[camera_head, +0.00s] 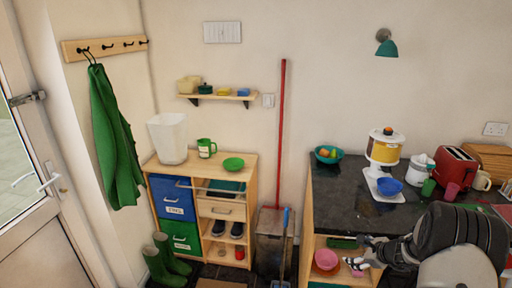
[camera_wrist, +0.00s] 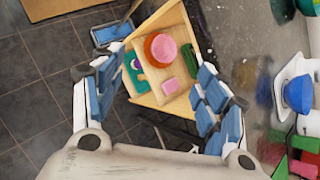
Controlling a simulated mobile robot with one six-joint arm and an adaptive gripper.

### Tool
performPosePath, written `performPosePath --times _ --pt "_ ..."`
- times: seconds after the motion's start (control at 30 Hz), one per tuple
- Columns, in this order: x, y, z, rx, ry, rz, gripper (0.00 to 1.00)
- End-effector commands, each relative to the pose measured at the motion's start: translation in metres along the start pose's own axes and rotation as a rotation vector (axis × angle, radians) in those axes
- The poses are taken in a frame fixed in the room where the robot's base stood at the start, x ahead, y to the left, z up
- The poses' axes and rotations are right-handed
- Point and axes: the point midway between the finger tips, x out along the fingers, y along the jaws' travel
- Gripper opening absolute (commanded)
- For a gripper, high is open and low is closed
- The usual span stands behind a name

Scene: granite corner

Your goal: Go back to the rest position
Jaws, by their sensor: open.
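My gripper (camera_head: 358,252) is in front of the counter's left part, near the shelf under the worktop. In the wrist view my gripper (camera_wrist: 160,72) has its two blue-padded fingers spread wide apart, with nothing held between them. Between and beyond the fingers is a light wooden shelf (camera_wrist: 146,94) bearing an orange bowl with a pink bowl (camera_wrist: 165,48) in it. A small pink block-like item (camera_wrist: 170,86) and a teal item lie near them. The fingers appear apart from these things.
The dark granite worktop (camera_head: 345,200) carries a teal fruit bowl (camera_head: 329,154), a yellow-and-white dispenser (camera_head: 384,147), a blue bowl (camera_head: 389,187), mugs and a red toaster (camera_head: 455,170). A wooden cabinet (camera_head: 250,190) stands left. Dark tiled floor (camera_wrist: 40,110) shows below.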

Motion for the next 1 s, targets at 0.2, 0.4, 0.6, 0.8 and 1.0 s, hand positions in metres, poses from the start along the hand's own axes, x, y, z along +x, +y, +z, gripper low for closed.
performPosePath --times 0.2,0.4,0.6,0.8,1.0 --pt "-0.085 0.031 0.129 -0.467 -0.092 0.095 0.67" --pt "-0.169 0.093 0.202 -0.886 -0.145 0.182 0.67" --pt "-0.252 0.166 0.23 -1.293 -0.163 0.264 0.67" --pt "-0.325 0.236 0.216 -1.687 -0.135 0.34 0.67" --pt "-0.379 0.287 0.174 -2.037 -0.058 0.407 0.67"
